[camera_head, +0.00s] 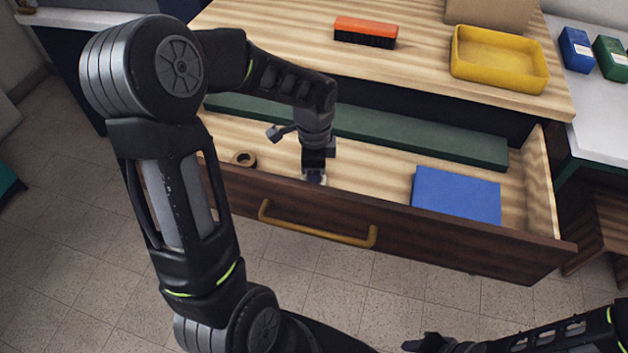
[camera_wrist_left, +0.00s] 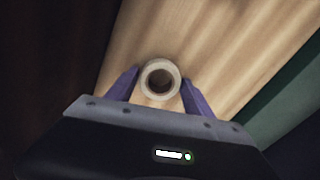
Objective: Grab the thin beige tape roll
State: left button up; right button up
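A pale beige tape roll (camera_wrist_left: 160,64) lies on the wooden drawer floor in the left wrist view, its round hole facing the camera. My left gripper (camera_wrist_left: 159,82) is open, with one purple finger on each side of the roll. The fingertips are close to the roll's sides, and a firm grip is not visible. In the head view my left gripper (camera_head: 314,174) points down into the drawer near its front wall, with the pale roll mostly hidden beneath it. My right gripper (camera_head: 425,343) is at the bottom edge, away from the drawer, its fingers unclear.
The open drawer (camera_head: 400,228) has a high front wall and a yellow handle (camera_head: 310,230). A brown tape roll (camera_head: 244,158) lies to the left, a blue box (camera_head: 456,194) to the right, and a long green strip (camera_head: 420,138) behind. An orange brush and yellow tray stand above.

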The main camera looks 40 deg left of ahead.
pick_arm(q)
jog(key=c, duration=1)
notch_tip(320, 180, up, 10)
jog(key=shift+r+p, duration=0.1)
jog(key=shift+p, duration=0.5)
